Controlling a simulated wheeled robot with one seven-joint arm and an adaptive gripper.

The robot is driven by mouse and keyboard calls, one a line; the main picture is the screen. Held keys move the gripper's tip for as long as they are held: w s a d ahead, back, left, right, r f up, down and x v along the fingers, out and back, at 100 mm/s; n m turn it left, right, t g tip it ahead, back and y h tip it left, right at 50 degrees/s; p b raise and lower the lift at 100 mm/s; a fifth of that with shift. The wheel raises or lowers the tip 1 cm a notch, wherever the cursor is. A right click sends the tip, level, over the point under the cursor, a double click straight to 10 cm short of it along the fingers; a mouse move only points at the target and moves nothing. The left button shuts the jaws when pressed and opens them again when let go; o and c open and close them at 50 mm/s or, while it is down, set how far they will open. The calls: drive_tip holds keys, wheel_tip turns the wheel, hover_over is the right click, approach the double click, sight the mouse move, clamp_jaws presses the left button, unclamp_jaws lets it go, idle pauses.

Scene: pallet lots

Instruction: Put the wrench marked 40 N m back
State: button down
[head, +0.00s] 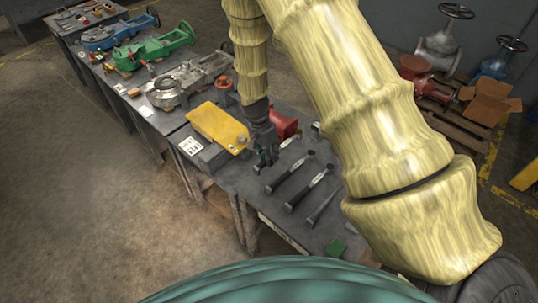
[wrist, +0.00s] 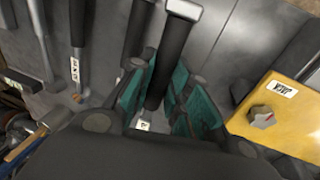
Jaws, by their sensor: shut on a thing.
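My gripper (wrist: 155,95) is low over the grey bench, its teal-padded fingers closed around the dark handle of a wrench (wrist: 174,50). The handle has a pale end cap, and a small white label shows between the fingers; I cannot read its mark. In the head view my gripper (head: 264,158) is beside the row of wrenches, at its far end. Other dark-handled wrenches (head: 291,172) lie side by side on the bench, with white labels too small to read. One of them (wrist: 77,35) shows left of my gripper in the wrist view. I cannot tell whether the held wrench touches the bench.
A yellow box (head: 218,127) with a knob stands close to my gripper, by a white sign (head: 190,146). A red object (head: 284,122) is just behind. A green block (head: 337,247) lies near the bench's front. Green and blue castings (head: 153,47) stand farther along.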

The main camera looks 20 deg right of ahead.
sight(271, 173)
drive_tip(key=shift+w+a+b+x, duration=0.15)
drive_tip(key=shift+b+x, duration=0.4)
drive_tip(key=shift+x, duration=0.3)
drive_tip(key=shift+w+a+b+x, duration=0.15)
drive_tip(key=shift+b+x, duration=0.35)
drive_tip(key=shift+x, duration=0.4)
drive_tip(key=shift+w+b+x, duration=0.15)
drive_tip(key=shift+b+x, duration=0.4)
drive_tip(key=shift+x, duration=0.3)
drive_tip(key=shift+f, duration=0.65)
drive_tip(key=c, duration=1.3)
unclamp_jaws()
drive_tip(key=shift+o, duration=0.2)
drive_tip(key=shift+r, duration=0.1)
drive_tip(key=v, duration=1.2)
